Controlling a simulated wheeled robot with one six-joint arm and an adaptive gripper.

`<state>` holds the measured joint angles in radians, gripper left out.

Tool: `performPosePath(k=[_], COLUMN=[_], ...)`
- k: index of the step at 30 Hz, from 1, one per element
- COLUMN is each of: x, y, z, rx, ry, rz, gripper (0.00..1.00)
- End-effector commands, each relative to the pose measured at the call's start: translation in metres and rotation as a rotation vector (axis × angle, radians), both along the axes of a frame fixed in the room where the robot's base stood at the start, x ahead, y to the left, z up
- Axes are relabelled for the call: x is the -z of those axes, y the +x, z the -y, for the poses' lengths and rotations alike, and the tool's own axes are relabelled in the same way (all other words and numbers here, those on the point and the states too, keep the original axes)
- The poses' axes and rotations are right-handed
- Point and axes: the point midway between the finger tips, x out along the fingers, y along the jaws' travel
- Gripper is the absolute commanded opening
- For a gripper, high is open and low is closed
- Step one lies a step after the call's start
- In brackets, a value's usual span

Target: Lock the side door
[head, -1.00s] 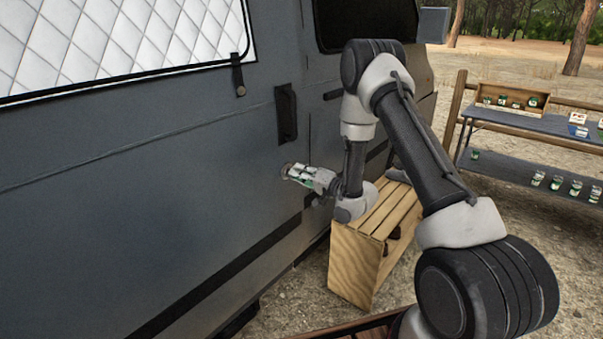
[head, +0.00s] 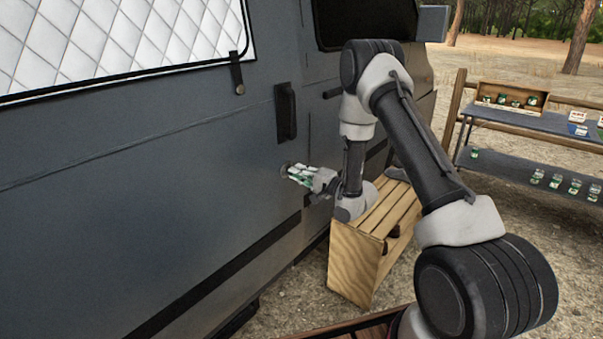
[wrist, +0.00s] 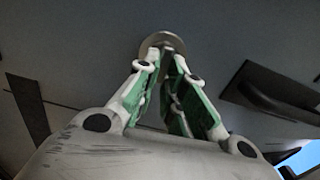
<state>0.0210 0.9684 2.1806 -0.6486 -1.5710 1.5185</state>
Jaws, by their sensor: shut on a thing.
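The van's grey side door (head: 190,170) fills the left of the head view and is closed as far as I can see. A round metal lock (wrist: 162,43) sits on the door panel, below the black door handle (head: 286,112). My gripper (head: 292,172) reaches the lock from the right. In the wrist view its green-padded fingertips (wrist: 165,62) meet at the lock's centre, shut on a small piece there. That piece is mostly hidden between the fingers, so I cannot tell its shape or whether it is a key or a knob. The handle also shows in the wrist view (wrist: 270,95).
A slatted wooden crate (head: 365,255) stands on the gravel close to the van, just below my arm. A shelf (head: 530,120) with small jars and boxes stands at the right.

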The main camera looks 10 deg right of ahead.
Motion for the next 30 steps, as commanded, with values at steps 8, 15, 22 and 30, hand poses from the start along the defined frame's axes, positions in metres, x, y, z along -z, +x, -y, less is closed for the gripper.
performPosePath(k=[8, 15, 22, 30], x=[-0.002, -0.001, -0.001, -0.001], y=[0.0, 0.0, -0.013, -0.061], z=[-0.001, 0.0, 0.011, 0.046], rx=[-0.002, -0.001, 0.002, 0.003], ry=[0.002, 0.0, -0.002, 0.002], rz=[0.006, 0.004, 0.001, 0.001], gripper=[0.32, 0.32, 0.32, 0.32])
